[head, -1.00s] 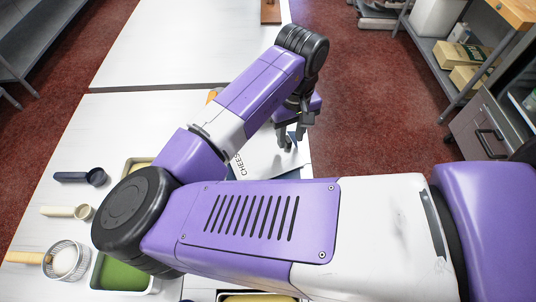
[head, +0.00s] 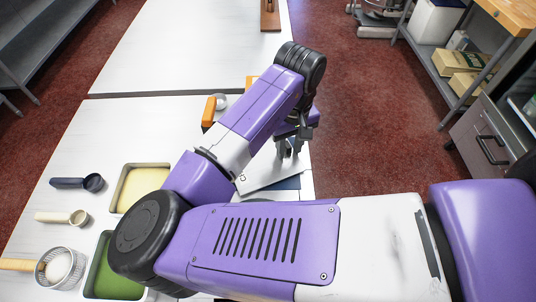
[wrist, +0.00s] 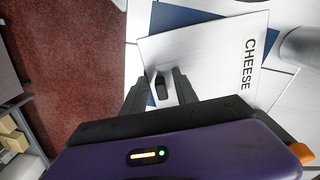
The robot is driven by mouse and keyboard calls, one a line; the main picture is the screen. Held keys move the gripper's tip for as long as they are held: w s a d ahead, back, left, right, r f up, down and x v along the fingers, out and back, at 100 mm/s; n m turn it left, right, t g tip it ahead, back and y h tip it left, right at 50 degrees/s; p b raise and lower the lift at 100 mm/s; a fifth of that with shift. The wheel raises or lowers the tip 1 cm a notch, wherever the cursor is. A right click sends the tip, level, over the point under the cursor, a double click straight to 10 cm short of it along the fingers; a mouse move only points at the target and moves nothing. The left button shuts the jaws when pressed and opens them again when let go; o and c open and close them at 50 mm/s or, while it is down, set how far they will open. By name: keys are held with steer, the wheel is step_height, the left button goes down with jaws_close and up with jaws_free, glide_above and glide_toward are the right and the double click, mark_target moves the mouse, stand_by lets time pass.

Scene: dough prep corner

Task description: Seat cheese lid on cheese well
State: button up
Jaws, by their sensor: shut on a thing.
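The cheese lid is a flat white plate marked CHEESE (wrist: 205,58); its edge also shows in the head view (head: 268,174), partly hidden by my arm. My gripper (wrist: 160,92) is shut on the dark upright knob of the lid; it also shows in the head view (head: 290,150). The lid looks roughly level, over a dark blue flat thing (wrist: 180,16) whose edges stick out past it. The gap beneath the lid cannot be judged. A pan with pale yellow contents (head: 117,190) stands left of my arm. No label shows which container is the cheese well.
A green-filled pan (head: 92,290), a dark scoop (head: 72,183), a cream scoop (head: 60,217) and a wire strainer (head: 50,266) are on the left of the white table (head: 140,125). An orange-handled tool (head: 208,112) lies behind my forearm. Red floor lies to the right.

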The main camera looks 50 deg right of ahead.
steer(key=shift+s+f, duration=0.15)
steer(key=shift+f, duration=0.5)
jaws_close()
steer(key=shift+r, duration=0.2)
steer(key=shift+d+r+p, duration=0.1)
steer(key=shift+r+p, duration=0.7)
steer(key=shift+p, duration=0.2)
steer(key=shift+r, duration=0.2)
jaws_free()
jaws_close()
steer(key=shift+r, duration=0.15)
